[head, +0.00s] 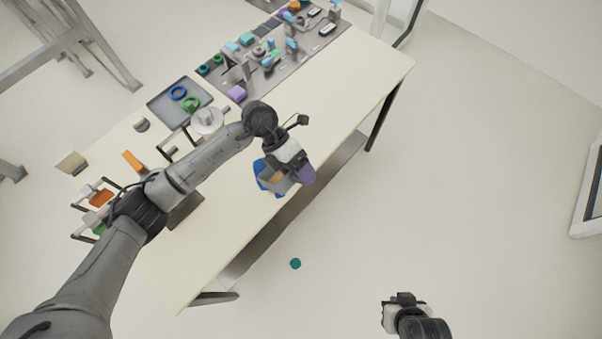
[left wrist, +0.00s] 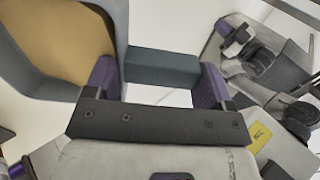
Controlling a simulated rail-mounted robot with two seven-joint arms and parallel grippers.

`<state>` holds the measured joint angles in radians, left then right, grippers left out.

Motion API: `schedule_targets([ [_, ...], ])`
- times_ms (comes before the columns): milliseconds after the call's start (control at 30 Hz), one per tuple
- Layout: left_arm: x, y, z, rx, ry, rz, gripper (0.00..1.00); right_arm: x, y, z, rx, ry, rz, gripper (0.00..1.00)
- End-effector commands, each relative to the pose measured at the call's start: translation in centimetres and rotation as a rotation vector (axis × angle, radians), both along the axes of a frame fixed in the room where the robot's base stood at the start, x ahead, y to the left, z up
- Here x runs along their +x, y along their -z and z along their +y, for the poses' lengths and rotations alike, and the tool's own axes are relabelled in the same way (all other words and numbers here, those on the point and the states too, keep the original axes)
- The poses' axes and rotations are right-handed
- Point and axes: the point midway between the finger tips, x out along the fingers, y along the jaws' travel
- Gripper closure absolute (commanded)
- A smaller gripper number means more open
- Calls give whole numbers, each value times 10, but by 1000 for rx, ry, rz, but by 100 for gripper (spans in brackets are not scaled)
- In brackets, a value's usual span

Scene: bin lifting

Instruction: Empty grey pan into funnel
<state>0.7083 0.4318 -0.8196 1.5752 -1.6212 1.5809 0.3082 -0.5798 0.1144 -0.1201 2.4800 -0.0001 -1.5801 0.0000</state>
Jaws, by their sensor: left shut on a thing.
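My left gripper (head: 295,172) has purple fingers and is over the table's front edge in the head view. In the left wrist view, it (left wrist: 158,88) is shut on a dark teal-grey handle (left wrist: 162,66). The handle joins the grey pan (left wrist: 45,88), whose inside looks tan. The pan (head: 273,185) is partly hidden by the gripper in the head view. A white round piece (head: 207,122) on the table, behind my left forearm, may be the funnel; I cannot tell. My right gripper (head: 404,303) is at the lower right over the floor; its fingers do not show clearly.
A blue piece (head: 262,168) shows right beside the pan. A grey tray (head: 160,112) holds blue and green rings. The table's far end is crowded with small parts. Orange and green bins stand at the left. A teal disc (head: 295,263) lies on the floor.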

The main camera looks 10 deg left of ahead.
Motion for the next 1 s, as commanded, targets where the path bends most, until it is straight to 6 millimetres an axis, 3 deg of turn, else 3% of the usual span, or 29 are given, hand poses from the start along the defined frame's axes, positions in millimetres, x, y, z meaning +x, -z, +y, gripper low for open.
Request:
schedule_targets([
  [1000, 22, -20, 37, -317, -1, 183, 47, 0, 35, -3, -10, -6, 1, 100],
])
